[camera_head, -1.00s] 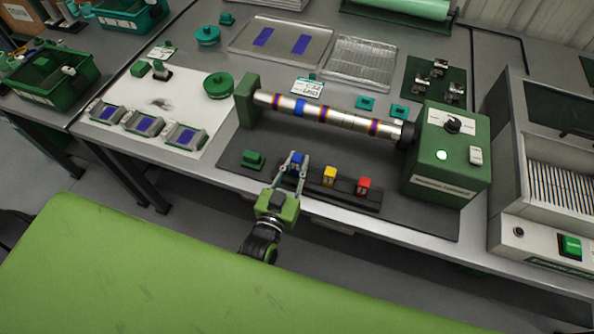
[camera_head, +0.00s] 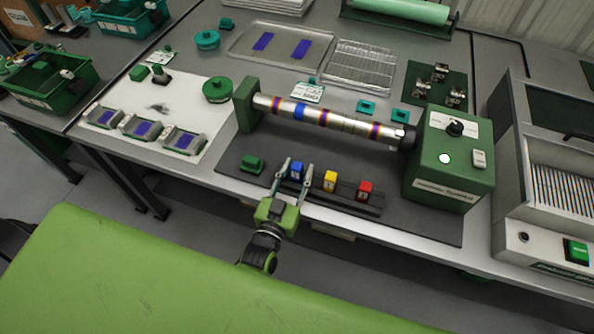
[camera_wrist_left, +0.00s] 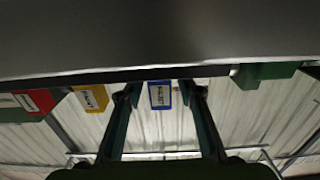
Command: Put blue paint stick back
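The blue paint stick (camera_head: 297,168) stands in the dark rack (camera_head: 345,197) at the front of the bench, at the left end of the row. The yellow stick (camera_head: 330,180) and the red stick (camera_head: 364,190) stand to its right. My left gripper (camera_head: 293,178) is open, its fingers on either side of the blue stick with gaps. In the left wrist view the blue stick (camera_wrist_left: 160,95) shows between the two spread fingers, apart from both. My right gripper is not in view.
A green machine (camera_head: 447,160) with a striped roller (camera_head: 325,116) stands behind the rack. A small green block (camera_head: 252,162) lies left of the rack. Parts trays (camera_head: 182,140) are farther left. A light green surface (camera_head: 150,270) fills the foreground.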

